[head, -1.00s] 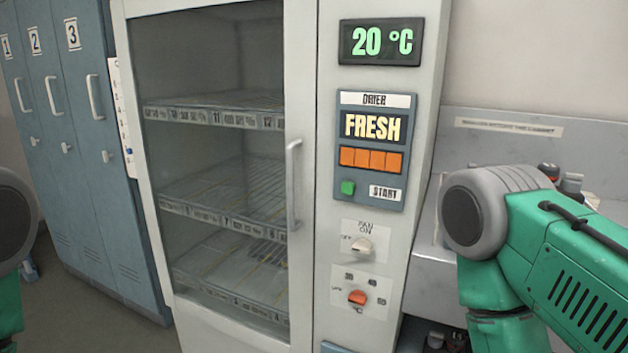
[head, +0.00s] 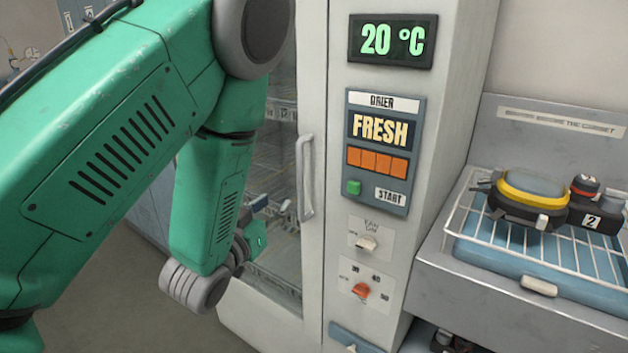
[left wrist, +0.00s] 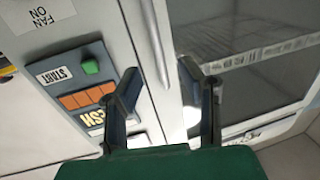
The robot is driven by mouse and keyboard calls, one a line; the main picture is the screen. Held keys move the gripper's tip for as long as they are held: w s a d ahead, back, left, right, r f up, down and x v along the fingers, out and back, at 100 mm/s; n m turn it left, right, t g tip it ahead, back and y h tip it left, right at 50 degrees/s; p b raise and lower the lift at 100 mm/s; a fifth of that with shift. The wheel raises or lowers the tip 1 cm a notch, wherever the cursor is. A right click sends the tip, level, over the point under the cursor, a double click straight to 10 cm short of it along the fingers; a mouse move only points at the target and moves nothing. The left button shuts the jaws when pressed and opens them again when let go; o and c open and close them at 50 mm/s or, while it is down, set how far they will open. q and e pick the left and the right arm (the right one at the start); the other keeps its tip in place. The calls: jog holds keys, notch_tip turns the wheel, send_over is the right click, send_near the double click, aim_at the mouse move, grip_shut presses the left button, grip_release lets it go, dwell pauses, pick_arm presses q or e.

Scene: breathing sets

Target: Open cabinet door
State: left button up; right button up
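The drier cabinet's glass door (head: 313,90) is closed. Its upright grey handle (head: 306,180) is on the door's right side. My left arm crosses the left of the head view, and my left gripper (head: 270,208) is in front of the glass, left of the handle. In the left wrist view, my left gripper (left wrist: 159,78) is open, with its two fingers spread. The handle (left wrist: 154,40) shows between and beyond the fingertips. I cannot tell whether a finger touches it. My right gripper is out of view.
The control panel (head: 379,150) with display and knobs is right of the door. Further right, a wire basket (head: 500,245) holds a yellow-black device (head: 533,195) on a grey counter (head: 455,290). My left arm hides most of the left side.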

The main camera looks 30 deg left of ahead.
aim_at(298, 184)
pick_arm(q)
jog(key=w, duration=1)
jog(key=shift+w+r+p, duration=0.15)
jog(key=shift+w+p, duration=0.15)
jog(key=shift+p, duration=0.1)
jog(key=shift+w+a, duration=0.3)
jog(key=shift+a, duration=0.3)
grip_shut()
jog(key=shift+d, duration=0.3)
